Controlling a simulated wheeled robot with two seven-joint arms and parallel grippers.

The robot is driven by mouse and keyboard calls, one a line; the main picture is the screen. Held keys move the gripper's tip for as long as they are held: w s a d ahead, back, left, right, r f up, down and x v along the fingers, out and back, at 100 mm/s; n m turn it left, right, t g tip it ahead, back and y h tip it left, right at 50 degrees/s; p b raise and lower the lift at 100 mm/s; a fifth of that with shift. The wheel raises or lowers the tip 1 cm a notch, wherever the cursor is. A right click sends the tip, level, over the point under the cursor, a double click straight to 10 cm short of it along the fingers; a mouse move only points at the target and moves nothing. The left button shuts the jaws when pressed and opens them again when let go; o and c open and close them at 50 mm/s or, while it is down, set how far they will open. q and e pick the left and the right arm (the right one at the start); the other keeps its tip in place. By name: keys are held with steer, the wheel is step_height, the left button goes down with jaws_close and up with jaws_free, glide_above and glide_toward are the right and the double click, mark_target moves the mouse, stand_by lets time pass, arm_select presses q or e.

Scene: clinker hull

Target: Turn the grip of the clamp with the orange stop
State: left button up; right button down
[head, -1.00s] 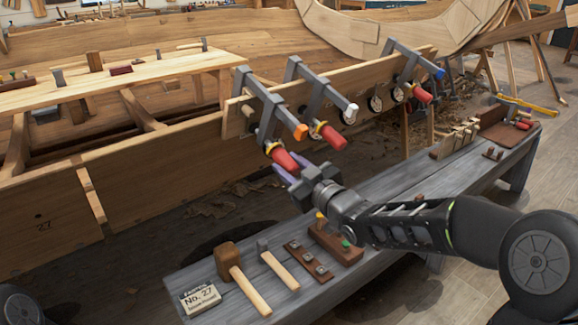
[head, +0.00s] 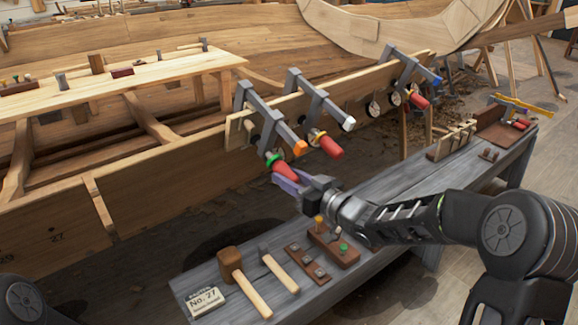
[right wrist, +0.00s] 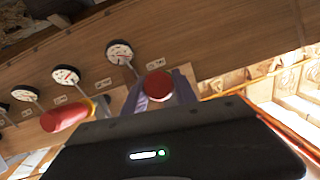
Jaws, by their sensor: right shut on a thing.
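The clamp with the orange stop (head: 300,147) is the nearest of several clamps on the plank's edge. Its red grip (head: 285,171) points down towards me, and a green ring (head: 271,160) shows at its upper end. My right gripper (head: 287,181) is shut on this grip, its purple fingers on either side. In the right wrist view the grip's round red end (right wrist: 158,84) sits between the fingers. The fingers hide part of the grip in the head view. My left gripper is out of view.
A clamp with a white stop (head: 348,124) and red grip stands close to the right, and one with a blue stop (head: 436,80) farther along. Below is a grey bench (head: 385,190) with a mallet (head: 230,262), hammer (head: 264,250) and number card (head: 205,300).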

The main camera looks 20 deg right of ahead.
mark_target(297, 182)
steer(key=shift+r+m+g+y+p, duration=0.25)
steer(key=shift+m+y+p, duration=0.35)
steer(key=shift+p, duration=0.6)
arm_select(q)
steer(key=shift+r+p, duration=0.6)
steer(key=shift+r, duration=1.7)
arm_select(e)
steer(key=shift+f+m+y, duration=0.25)
steer(key=shift+m+y, duration=0.15)
steer(key=c, duration=1)
jaws_free()
steer(key=shift+o, duration=0.2)
steer(key=shift+s+d, duration=0.1)
steer(key=v, duration=0.7)
steer(key=shift+s+d, duration=0.2)
